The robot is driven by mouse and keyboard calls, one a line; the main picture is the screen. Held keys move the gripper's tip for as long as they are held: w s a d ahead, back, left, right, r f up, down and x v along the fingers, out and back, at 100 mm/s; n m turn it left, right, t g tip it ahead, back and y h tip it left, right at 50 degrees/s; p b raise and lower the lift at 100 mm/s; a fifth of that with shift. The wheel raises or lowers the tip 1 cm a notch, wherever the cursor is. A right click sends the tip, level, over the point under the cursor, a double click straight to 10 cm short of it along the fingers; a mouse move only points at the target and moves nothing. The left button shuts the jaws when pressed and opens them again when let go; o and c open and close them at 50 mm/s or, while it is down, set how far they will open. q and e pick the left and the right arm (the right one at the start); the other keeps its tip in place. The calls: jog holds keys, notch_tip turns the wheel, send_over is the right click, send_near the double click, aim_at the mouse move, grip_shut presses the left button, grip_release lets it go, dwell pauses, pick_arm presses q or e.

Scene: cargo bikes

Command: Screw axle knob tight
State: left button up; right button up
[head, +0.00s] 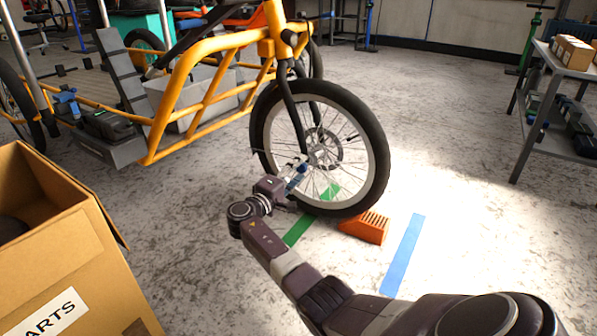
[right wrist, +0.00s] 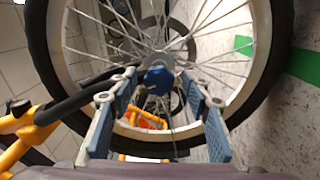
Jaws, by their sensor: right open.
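The blue axle knob (right wrist: 158,79) sits at the hub of the cargo bike's front wheel (head: 376,150). My right gripper (head: 300,168) is open at the near side of that hub. In the right wrist view the blue-padded fingers of my right gripper (right wrist: 162,98) stand one on each side of the knob, with gaps visible. I cannot tell how deep the knob lies between them. The black fork (head: 292,108) runs down to the hub. In the head view the gripper largely hides the knob. My left gripper is not in view.
An orange chock (head: 365,227) lies against the wheel's foot. A cardboard parts box (head: 75,245) stands at the lower left. The yellow bike frame (head: 185,88) is left of the wheel. A shelf cart (head: 560,95) is at the right. The floor beyond the blue tape (head: 403,255) is clear.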

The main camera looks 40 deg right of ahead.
jog(key=v, duration=1.2)
jog(key=shift+a, duration=0.1)
